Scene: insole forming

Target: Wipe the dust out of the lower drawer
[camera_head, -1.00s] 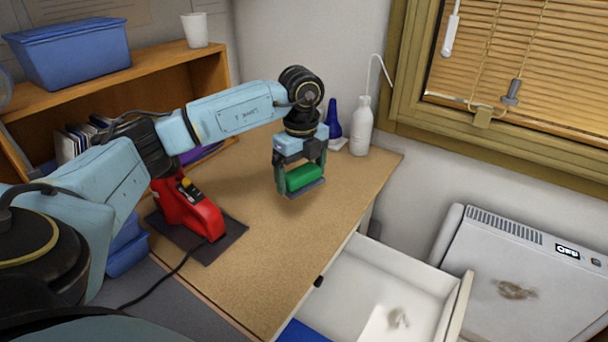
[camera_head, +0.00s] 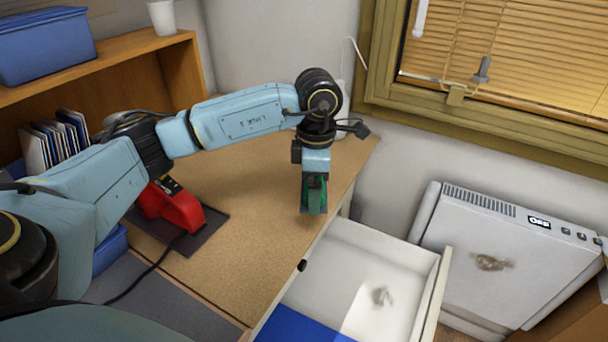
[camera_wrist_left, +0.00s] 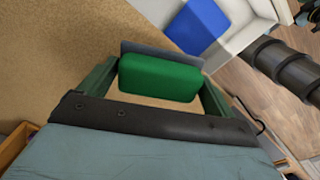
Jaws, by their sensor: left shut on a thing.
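My left gripper (camera_head: 314,203) is shut on a green block (camera_wrist_left: 160,78) with a flat grey pad (camera_wrist_left: 135,47) on its far side. It holds the block above the desk, close to the desk edge beside the drawer. An open white drawer (camera_head: 350,252) juts out below the desk at lower right. The drawer also shows at the top right of the left wrist view (camera_wrist_left: 245,35). I cannot tell whether it is the lower one. My right gripper is not in view.
A blue flat thing (camera_head: 293,326) lies in the drawer's near part. A red device (camera_head: 170,206) stands on a dark mat on the desk. A white appliance (camera_head: 490,255) with a smudge stands right of the drawer. The desk (camera_head: 245,240) is clear in the middle.

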